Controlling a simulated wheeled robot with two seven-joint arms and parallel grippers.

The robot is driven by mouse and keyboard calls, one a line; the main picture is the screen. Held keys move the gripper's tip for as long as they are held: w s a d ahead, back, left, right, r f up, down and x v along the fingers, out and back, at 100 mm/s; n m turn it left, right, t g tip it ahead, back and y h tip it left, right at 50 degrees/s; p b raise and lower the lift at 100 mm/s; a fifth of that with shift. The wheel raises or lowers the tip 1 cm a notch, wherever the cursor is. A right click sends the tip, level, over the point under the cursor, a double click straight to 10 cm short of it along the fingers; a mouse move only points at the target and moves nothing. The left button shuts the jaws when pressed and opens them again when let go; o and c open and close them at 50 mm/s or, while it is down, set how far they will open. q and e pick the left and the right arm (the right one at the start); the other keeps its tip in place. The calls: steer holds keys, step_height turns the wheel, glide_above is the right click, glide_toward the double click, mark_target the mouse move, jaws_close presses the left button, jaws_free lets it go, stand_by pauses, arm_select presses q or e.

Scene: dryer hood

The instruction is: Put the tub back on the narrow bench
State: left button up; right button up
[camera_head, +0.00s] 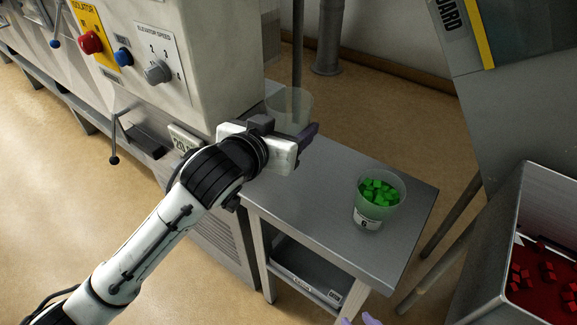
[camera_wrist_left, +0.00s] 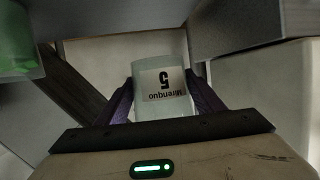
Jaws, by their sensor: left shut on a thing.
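A clear, pale tub (camera_head: 290,104) is held at the far left end of the narrow grey metal bench (camera_head: 325,225), beside the machine. It looks empty in the head view. Its label reads "Mirenquo 5", upside down, in the left wrist view (camera_wrist_left: 160,82). My left gripper (camera_head: 303,130) is shut on this tub, with purple fingers on both sides of it in the wrist view. I cannot tell whether the tub's base touches the bench, because the gripper hides it. Only the purple fingertips of my right gripper (camera_head: 361,320) show at the bottom edge, apart and empty.
A second tub (camera_head: 367,216) with green cubes stands on the bench's right part. The bench top between the tubs is bare. A control panel (camera_head: 165,55) rises at left. A metal bin (camera_head: 508,225) with red cubes stands at right.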

arm_select(q)
step_height(320, 180, down, 5)
steer(key=shift+s+r+b, duration=0.1)
steer(key=shift+s+b, duration=0.05)
steer(key=shift+b, duration=0.15)
steer(key=shift+f+b, duration=0.35)
steer(key=shift+f, duration=2)
steer(key=o, duration=1.3)
steer(key=shift+f, duration=0.1)
steer(key=shift+s+a+r, duration=0.1)
steer(key=shift+s+r, duration=0.05)
steer(key=shift+r, duration=0.1)
steer(key=p+v, duration=0.1)
steer(key=v, duration=1)
steer(key=shift+s, duration=0.3)
